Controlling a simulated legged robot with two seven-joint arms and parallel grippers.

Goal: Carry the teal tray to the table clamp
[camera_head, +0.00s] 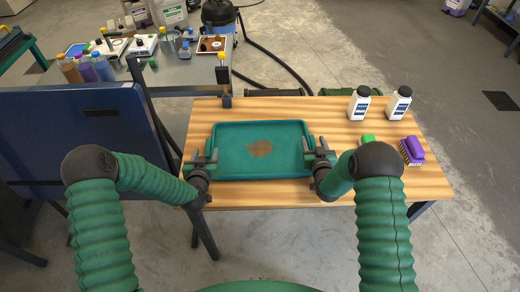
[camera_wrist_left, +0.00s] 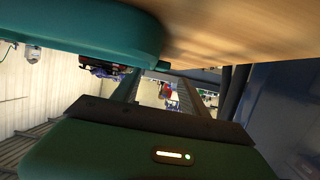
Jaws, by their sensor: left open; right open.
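The teal tray (camera_head: 284,135) lies flat on the wooden table, with a brown patch (camera_head: 259,148) on its floor. In the left wrist view part of the tray (camera_wrist_left: 100,25) shows at the upper left. My left gripper (camera_head: 203,157) is open at the tray's left end. My right gripper (camera_head: 319,155) is open at its right end. Both overlap the tray's ends in the head view; I cannot tell whether the fingers touch the rim. I cannot pick out the table clamp with certainty; a dark upright with a yellow top (camera_head: 223,80) stands by the table's back left corner.
On the wooden table (camera_head: 400,182), two white bottles (camera_head: 360,103) (camera_head: 398,104), a green object (camera_head: 368,139) and a purple brush (camera_head: 412,150) stand at the right. A dark blue panel (camera_head: 80,135) is close on the left. A cluttered grey bench (camera_head: 185,75) lies behind it.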

